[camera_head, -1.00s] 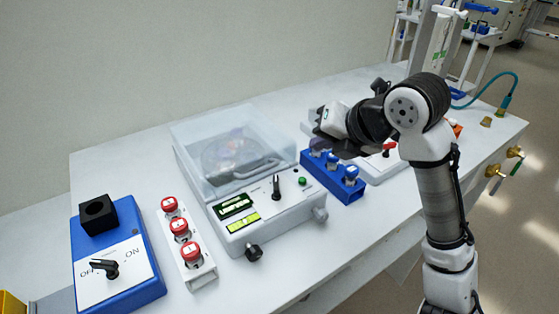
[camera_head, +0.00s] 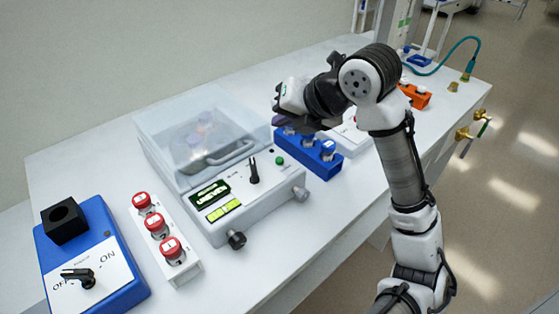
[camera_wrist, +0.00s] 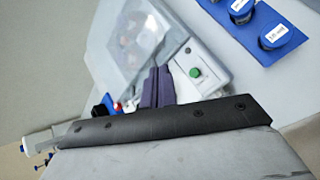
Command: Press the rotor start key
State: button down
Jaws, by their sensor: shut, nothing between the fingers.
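The centrifuge (camera_head: 226,215) stands on the bench, its clear lid (camera_head: 185,120) shut over a rotor. A small round green key (camera_head: 280,160) sits on its sloped front panel, right of a black lever (camera_head: 254,172). I take it as the rotor start key. The key also shows in the wrist view (camera_wrist: 195,72), just right of the fingertips. My gripper (camera_head: 282,119) is above and behind the key in the head view, apart from it. In the wrist view its purple fingers (camera_wrist: 158,84) are together and empty.
A rack of red-capped tubes (camera_head: 192,277) and a blue switch box (camera_head: 118,292) stand left. A black knob (camera_head: 236,240) juts from the centrifuge's front. The front bench strip is clear.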

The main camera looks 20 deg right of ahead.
jog(key=b, duration=0.3)
send_over(280, 161)
jog(key=f, duration=0.5)
jog(key=shift+s+d+f, duration=0.25)
jog(key=shift+s+f, duration=0.05)
jog(key=shift+f+b, duration=0.7)
jog(key=shift+b, duration=0.1)
jog(key=shift+f, duration=0.15)
dwell(0.5)
jog(key=shift+f+b, duration=0.25)
jog(key=shift+b, duration=0.3)
